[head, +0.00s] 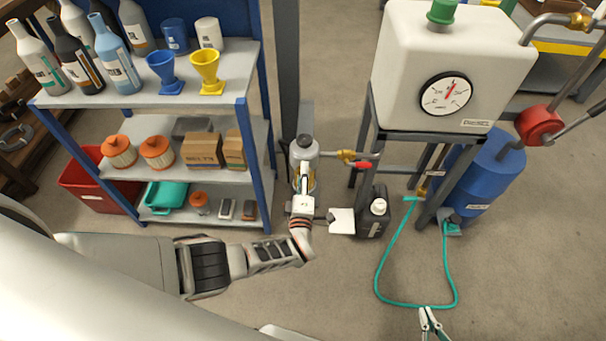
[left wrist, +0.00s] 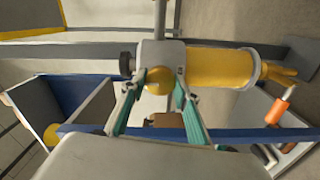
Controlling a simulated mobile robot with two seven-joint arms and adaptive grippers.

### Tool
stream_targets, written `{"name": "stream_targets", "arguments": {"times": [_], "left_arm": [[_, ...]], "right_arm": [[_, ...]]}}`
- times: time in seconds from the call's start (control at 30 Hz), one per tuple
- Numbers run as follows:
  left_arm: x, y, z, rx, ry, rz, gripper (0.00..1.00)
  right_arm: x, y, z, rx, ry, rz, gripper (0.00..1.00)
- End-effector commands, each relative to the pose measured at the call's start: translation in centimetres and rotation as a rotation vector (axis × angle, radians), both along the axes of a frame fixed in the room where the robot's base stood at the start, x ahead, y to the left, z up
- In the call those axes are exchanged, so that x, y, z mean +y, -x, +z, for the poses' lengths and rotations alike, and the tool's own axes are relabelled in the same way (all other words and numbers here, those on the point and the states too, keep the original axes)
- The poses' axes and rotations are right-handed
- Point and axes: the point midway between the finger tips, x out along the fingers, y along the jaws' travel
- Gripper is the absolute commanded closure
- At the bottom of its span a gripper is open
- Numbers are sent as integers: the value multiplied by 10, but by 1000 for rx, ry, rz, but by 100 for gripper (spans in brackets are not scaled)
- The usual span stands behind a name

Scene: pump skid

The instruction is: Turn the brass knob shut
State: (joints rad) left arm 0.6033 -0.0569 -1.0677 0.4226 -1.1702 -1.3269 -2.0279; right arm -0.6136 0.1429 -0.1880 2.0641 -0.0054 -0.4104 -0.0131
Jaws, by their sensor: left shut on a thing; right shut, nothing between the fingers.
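The brass knob (left wrist: 158,82) is a round yellow-gold piece on a grey metal block (left wrist: 158,57) in the left wrist view. The two teal-padded fingers of my left gripper (left wrist: 159,88) stand on either side of it and are shut on it. In the head view my left gripper (head: 304,180) reaches up to the front of a grey-capped cylinder unit (head: 304,148); the knob is hidden there behind the gripper. My right gripper (head: 427,314) is at the bottom edge, shut and empty, over the floor.
A brass valve (head: 346,155) with a red handle (head: 363,165) sticks out right of the unit. A black jug (head: 374,212) stands below it. A white tank (head: 447,60), a blue drum (head: 487,175) and a teal hose (head: 410,304) lie to the right. Shelves (head: 240,90) stand left.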

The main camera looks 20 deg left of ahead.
Motion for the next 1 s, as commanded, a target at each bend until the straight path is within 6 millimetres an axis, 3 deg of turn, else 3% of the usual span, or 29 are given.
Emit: {"name": "stream_targets", "arguments": {"times": [0.07, 0.1, 0.17, 0.57, 0.87, 1.0], "left_arm": [[0, 0, 0, 0, -2, 0, 91], [0, 0, 0, 0, -2, 0, 65], [0, 0, 0, -1, -1, 0, 52], [-1, 2, 0, 0, 1, -1, 52], [-6, 25, -1, 1, 1, -1, 52], [-12, 44, -1, 2, 2, -1, 52]], "right_arm": [[0, 0, 0, 0, 0, 0, 100], [0, 0, 0, 0, 0, 0, 100], [0, 0, 0, 0, 0, 0, 100], [1, 0, -1, 2, -2, 1, 100], [1, 0, 0, 1, -1, 0, 100], [1, 0, 0, 1, -1, 0, 100]]}}
